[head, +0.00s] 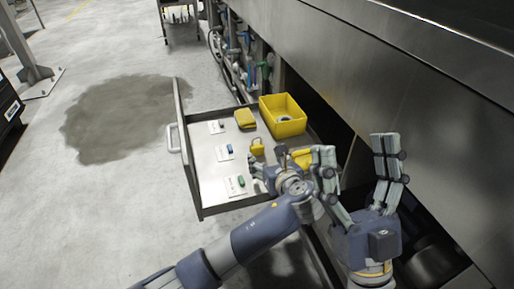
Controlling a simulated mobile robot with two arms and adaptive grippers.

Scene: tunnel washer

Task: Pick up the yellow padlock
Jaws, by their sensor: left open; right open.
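The yellow padlock (257,147) appears as a small yellow body with a loop on top, lying in the open metal drawer (207,180). My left gripper (266,161) is open, just below the padlock in the picture and very close to it. Whether they touch cannot be told. My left arm's wrist hides part of the drawer's near right corner. My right gripper (356,150) is open and empty, with its fingers spread upward, right of the drawer by the machine front.
The drawer also holds a yellow bin (283,123), a yellow pouch-like item (245,118), another yellow item (302,158) partly hidden by my arm, and white cards with small coloured items (226,152). The steel machine (400,85) bounds the right. Floor at left is free, with a dark wet patch (120,115).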

